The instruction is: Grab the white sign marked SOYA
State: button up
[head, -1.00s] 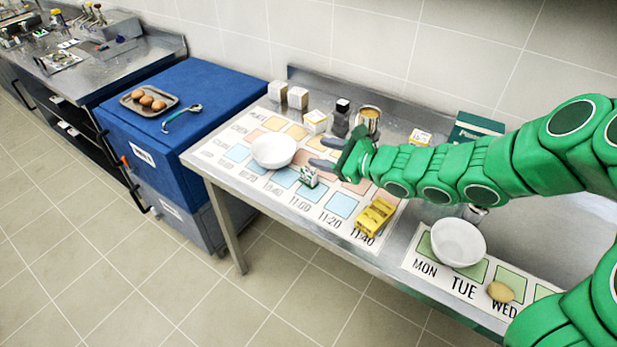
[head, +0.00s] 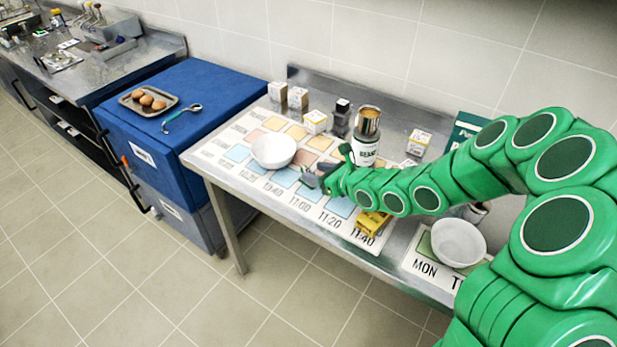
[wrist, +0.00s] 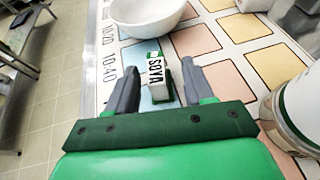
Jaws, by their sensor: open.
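The white SOYA sign (wrist: 156,70) stands on a pale blue square of the chart in the wrist view, with a green part along its edge. My gripper (wrist: 158,78) is open, one finger on each side of the sign, and no grip on it shows. In the head view my gripper (head: 322,174) is low over the chart (head: 215,152), right of the white bowl (head: 273,151). The sign is mostly or wholly hidden there by the gripper.
The bowl also shows just beyond the sign in the wrist view (wrist: 150,16). A BEANS can (head: 365,148) stands behind my arm, and a yellow block (head: 373,222) lies in front. Small boxes (head: 316,121) line the back.

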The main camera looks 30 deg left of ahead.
jog(key=x, duration=0.4)
jog(key=shift+s+a+f, duration=0.2)
jog(key=shift+s, duration=0.15)
jog(key=shift+w+a+f, duration=0.1)
jog(key=shift+w+a, duration=0.05)
jog(key=shift+a, duration=0.15)
jog(key=shift+c, duration=0.3)
grip_shut()
